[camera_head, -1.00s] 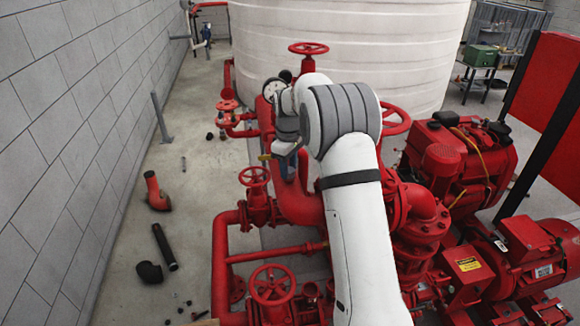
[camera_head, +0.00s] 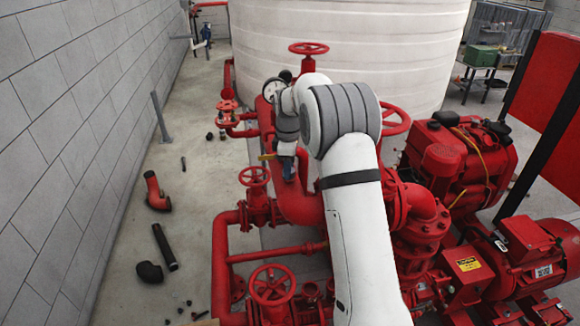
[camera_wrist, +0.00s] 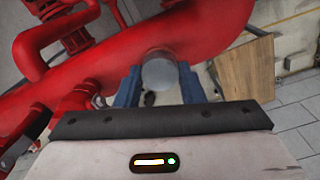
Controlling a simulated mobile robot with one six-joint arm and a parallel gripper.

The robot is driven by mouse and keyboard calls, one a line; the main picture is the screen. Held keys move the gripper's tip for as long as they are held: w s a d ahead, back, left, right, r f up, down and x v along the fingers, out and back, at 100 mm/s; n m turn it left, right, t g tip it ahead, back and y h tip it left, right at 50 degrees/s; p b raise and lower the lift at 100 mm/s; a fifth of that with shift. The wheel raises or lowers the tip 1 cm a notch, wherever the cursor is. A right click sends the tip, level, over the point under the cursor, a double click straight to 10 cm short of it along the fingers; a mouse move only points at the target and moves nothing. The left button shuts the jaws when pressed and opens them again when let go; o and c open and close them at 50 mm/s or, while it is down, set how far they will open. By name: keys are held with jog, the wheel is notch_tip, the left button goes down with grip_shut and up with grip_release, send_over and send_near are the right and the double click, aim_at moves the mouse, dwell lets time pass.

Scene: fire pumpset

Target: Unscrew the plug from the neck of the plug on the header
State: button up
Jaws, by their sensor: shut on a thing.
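The plug (camera_wrist: 158,73) is a round grey piece in the wrist view. It sits between the two blue fingers of my gripper (camera_wrist: 158,84), which are shut on it from both sides. The red header (camera_wrist: 95,75) runs across the wrist view just behind the plug. The neck is mostly hidden behind the plug, so I cannot tell whether the threads are still engaged. In the head view my gripper (camera_head: 287,168) points down at the red header pipe (camera_head: 300,205), and the plug is hidden there.
Red handwheels (camera_head: 254,176) and valves stand left of my arm. A pressure gauge (camera_head: 273,88) is close behind the wrist. Red pump machinery (camera_head: 465,165) fills the right. Loose pipe pieces (camera_head: 165,246) lie on the floor by the grey wall (camera_head: 70,130).

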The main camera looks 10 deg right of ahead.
jog(key=n, duration=0.3)
jog(key=shift+r, duration=2.55)
